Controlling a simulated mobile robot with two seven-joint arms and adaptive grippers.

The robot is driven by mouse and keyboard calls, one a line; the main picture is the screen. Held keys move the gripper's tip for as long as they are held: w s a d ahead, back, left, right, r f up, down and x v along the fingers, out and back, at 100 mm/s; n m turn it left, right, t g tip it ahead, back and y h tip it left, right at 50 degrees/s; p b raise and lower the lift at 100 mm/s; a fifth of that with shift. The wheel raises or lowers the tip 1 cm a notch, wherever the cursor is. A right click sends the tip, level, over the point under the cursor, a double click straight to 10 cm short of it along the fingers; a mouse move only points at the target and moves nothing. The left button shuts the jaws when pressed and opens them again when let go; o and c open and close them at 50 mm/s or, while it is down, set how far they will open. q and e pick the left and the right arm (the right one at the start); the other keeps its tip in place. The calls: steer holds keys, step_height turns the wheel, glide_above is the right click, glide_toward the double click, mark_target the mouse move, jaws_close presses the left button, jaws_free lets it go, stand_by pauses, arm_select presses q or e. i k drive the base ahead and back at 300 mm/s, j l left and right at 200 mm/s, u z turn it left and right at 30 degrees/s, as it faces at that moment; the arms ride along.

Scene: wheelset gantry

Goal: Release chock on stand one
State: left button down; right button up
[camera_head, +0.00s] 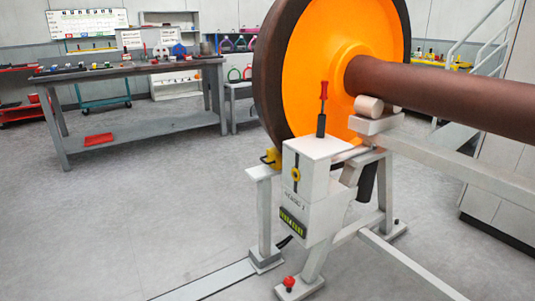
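A stand (387,195) of light grey beams carries a white box (312,180) with a yellow knob and small dark lettering. A red-handled lever (323,98) stands upright on top of the box. A pale roller-like block (369,106) sits on the stand under the brown axle (450,92). A yellow part (270,158) is beside the box, close below the orange wheel (325,70). I cannot tell which of these parts is the chock. Neither of my grippers shows in the head view.
A grey floor rail (212,281) runs toward the stand's foot. A red knob (289,282) is on a foot plate. A workbench (130,70) with small items stands at the back left, with a red tray on its lower shelf. The floor at left is clear.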

mark_target(273, 156)
steer(key=i+j+z, duration=0.1)
steer(key=j, duration=0.25)
steer(key=i+j+z, duration=0.15)
steer(key=i+j, duration=0.15)
steer(key=i+j+z, duration=0.1)
steer(key=j, duration=0.3)
steer(key=i+j+z, duration=0.15)
steer(key=j, duration=0.25)
steer(key=i+j+z, duration=0.1)
steer(key=j, duration=0.3)
steer(key=i, duration=0.1)
